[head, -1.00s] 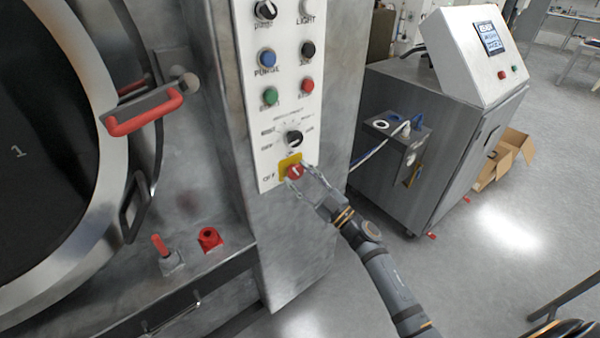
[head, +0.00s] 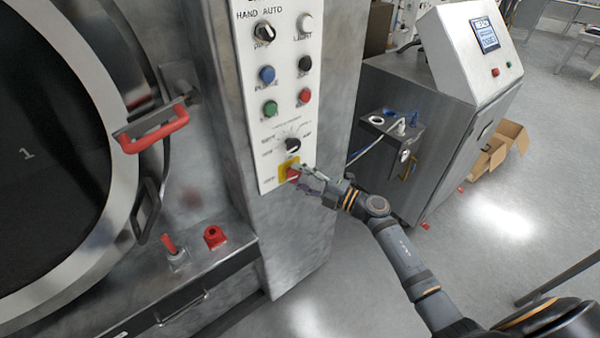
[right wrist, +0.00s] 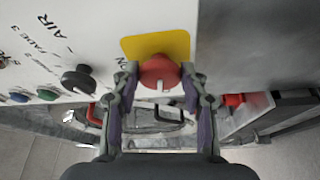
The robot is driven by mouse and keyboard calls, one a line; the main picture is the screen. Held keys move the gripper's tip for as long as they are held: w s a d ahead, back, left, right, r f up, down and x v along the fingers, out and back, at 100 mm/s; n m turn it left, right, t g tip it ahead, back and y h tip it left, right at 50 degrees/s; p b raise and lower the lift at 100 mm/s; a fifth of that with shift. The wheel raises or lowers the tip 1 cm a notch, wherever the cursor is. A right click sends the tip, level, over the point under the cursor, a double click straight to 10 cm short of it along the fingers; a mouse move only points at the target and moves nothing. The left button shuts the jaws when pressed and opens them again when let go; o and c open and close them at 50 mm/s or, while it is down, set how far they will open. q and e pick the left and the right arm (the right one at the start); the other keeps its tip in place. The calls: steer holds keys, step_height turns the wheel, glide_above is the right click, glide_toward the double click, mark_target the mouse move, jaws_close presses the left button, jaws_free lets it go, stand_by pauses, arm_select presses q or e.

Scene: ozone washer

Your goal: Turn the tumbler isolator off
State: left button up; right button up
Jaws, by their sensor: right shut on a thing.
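The tumbler isolator is a red rotary knob (head: 292,174) on a yellow plate (head: 284,164) at the bottom of the white control panel (head: 268,130). My right gripper (head: 299,177) is at the knob, coming from the right, and partly covers it in the head view. In the right wrist view the red knob (right wrist: 158,72) sits between the two fingertips of my right gripper (right wrist: 160,76), which are shut on its sides. The yellow plate (right wrist: 152,45) is behind it, with "ON" lettering at its left. My left gripper is not in view.
A black selector knob (head: 293,145) is just above the isolator, with several coloured buttons higher up. The round washer door with a red handle (head: 155,131) is at left. A steel cabinet (head: 425,115) stands at right. Floor is open below right.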

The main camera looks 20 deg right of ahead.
steer(key=shift+r+n+g+p, duration=0.1)
steer(key=shift+n+g+p, duration=0.4)
steer(key=shift+n, duration=0.4)
steer(key=shift+h, duration=0.3)
steer(key=o, duration=1.1)
steer(key=v, duration=1.2)
steer(key=shift+s, duration=0.1)
steer(key=shift+f, duration=0.2)
